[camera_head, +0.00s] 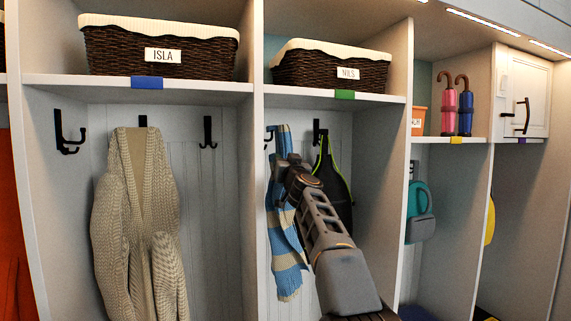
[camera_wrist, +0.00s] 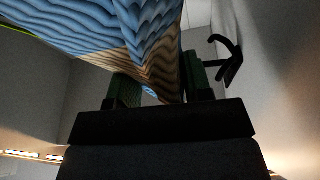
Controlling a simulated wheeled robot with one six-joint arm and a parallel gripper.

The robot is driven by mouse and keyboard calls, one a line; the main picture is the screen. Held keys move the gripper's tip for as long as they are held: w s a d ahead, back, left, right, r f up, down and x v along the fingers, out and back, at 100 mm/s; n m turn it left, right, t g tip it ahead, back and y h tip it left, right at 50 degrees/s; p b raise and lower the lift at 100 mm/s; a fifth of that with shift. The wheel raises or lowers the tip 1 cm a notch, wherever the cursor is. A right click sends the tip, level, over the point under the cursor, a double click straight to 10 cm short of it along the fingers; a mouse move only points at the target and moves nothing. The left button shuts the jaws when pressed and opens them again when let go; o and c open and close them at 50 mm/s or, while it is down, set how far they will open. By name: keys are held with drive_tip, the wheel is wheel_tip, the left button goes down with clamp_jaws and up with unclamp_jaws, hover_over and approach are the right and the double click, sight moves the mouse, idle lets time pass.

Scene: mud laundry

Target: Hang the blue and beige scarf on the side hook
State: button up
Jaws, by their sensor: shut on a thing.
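The blue and beige striped scarf (camera_head: 288,270) hangs in the middle cubby, draped down from my gripper (camera_head: 287,172). In the wrist view the scarf (camera_wrist: 110,28) is pinched between the two green-padded fingers of my gripper (camera_wrist: 162,88). A black side hook (camera_head: 269,138) is on the cubby's left wall, just left of the scarf's upper part. The hook (camera_wrist: 228,60) also shows in the wrist view, to the right of the fingers and apart from them. My arm partly hides the scarf in the head view.
A black bag with green trim (camera_head: 336,185) hangs from a back hook (camera_head: 319,133), right of the scarf. A beige cardigan (camera_head: 135,215) hangs in the left cubby beyond the divider (camera_head: 258,200). A shelf (camera_head: 310,95) with a NILS basket (camera_head: 330,68) is above.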

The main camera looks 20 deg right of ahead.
drive_tip(key=o, duration=1.4)
drive_tip(key=shift+f, duration=0.1)
drive_tip(key=shift+s+f+b, duration=0.15)
drive_tip(key=shift+s+b, duration=0.95)
drive_tip(key=shift+s, duration=1.05)
drive_tip(key=shift+s+f+b, duration=0.15)
drive_tip(key=shift+s+b, duration=1)
drive_tip(key=shift+s, duration=1.05)
drive_tip(key=shift+s+f+b, duration=0.15)
drive_tip(key=shift+s+b, duration=0.95)
drive_tip(key=shift+s, duration=1.05)
